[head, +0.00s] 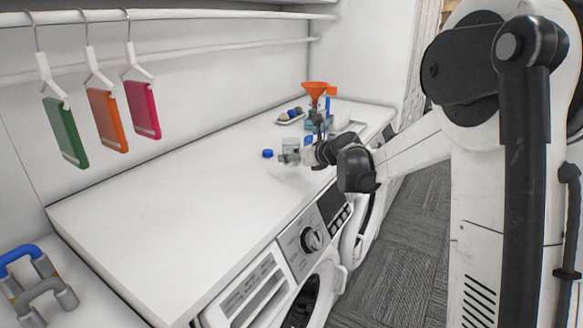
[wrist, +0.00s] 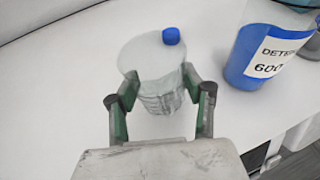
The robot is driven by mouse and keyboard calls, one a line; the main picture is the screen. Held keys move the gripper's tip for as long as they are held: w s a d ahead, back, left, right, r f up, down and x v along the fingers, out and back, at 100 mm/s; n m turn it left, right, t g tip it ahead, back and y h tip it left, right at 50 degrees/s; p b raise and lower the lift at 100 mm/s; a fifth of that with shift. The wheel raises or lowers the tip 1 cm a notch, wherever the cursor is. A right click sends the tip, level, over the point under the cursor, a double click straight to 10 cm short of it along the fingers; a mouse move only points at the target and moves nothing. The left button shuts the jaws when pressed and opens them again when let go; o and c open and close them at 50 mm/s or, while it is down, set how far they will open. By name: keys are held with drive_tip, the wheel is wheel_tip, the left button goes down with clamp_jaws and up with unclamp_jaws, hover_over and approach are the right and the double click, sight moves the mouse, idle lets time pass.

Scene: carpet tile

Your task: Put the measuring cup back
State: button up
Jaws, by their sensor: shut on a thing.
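The measuring cup (wrist: 153,60) is a pale, see-through round vessel. It fills the middle of the wrist view and shows small in the head view (head: 291,146), over the right part of the white counter. My gripper (wrist: 159,92) is shut on it, one green-padded finger on each side; in the head view the gripper (head: 298,156) comes from the right. I cannot tell whether the cup touches the counter. A blue cap (wrist: 172,36) lies just beyond the cup; the head view also shows it (head: 267,153). A blue detergent bottle (wrist: 262,45) stands right of the cup.
An orange funnel (head: 315,89) sits above the bottles behind my gripper. A small tray (head: 290,117) with items lies near the wall. Coloured tags (head: 65,132) hang from a rail at left. The counter's left and middle (head: 165,190) are clear.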

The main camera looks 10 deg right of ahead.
sight(297, 166)
drive_tip(key=shift+f, duration=1.95)
drive_tip(key=shift+f, duration=0.1)
drive_tip(key=o, duration=1.2)
